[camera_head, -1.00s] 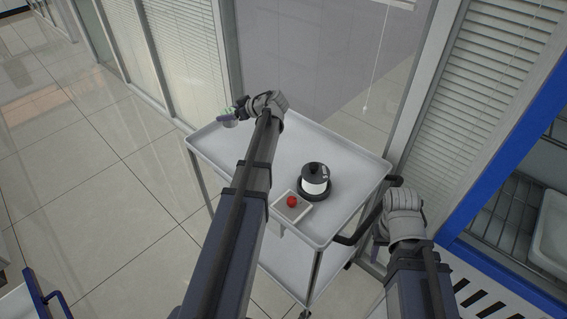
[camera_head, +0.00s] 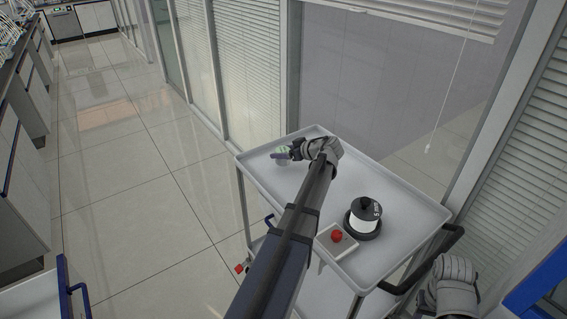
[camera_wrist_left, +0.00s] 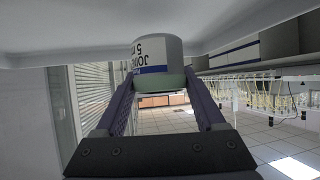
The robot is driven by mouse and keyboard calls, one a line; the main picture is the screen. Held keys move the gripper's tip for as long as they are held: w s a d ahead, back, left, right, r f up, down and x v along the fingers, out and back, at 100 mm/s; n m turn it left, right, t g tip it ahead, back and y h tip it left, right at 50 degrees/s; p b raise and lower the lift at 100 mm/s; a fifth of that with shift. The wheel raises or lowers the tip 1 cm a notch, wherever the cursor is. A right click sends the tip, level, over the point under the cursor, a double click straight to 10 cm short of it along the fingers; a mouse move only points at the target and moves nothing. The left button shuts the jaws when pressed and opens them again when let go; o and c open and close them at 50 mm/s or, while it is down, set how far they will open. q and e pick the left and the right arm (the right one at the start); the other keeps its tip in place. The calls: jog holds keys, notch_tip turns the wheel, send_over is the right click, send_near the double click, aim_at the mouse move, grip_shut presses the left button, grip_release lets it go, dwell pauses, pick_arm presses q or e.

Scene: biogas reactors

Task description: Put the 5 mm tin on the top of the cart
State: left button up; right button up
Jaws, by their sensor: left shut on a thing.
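The tin (camera_wrist_left: 158,60) is a small can with a white label with dark lettering and a blue band, and a pale green end. It sits between the two fingers of my left gripper (camera_wrist_left: 160,88), which is shut on it. In the head view the tin (camera_head: 282,149) is small and partly covered by the left gripper (camera_head: 284,155), over the far left corner of the cart's top (camera_head: 375,190). In the left wrist view the tin is close against the cart's pale surface; I cannot tell if it touches.
On the cart's top stand a black and white round device (camera_head: 364,216) and a small white box with a red button (camera_head: 336,238). The cart has a raised rim and a black handle (camera_head: 425,262) at right. Glass panels stand behind; open tiled floor lies left.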

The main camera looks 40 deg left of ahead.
pick_arm(q)
jog(key=shift+f+b, duration=1.4)
jog(key=shift+f, duration=0.35)
jog(key=shift+f, duration=0.15)
jog(key=o, duration=1.3)
jog(key=shift+o, duration=0.2)
jog(key=shift+r, duration=0.2)
jog(key=shift+d+r+p, duration=0.25)
jog(key=shift+r+p, duration=0.05)
jog(key=shift+p, duration=0.05)
jog(key=p+v, duration=0.5)
jog(key=v, duration=0.6)
jog(key=shift+d, duration=0.2)
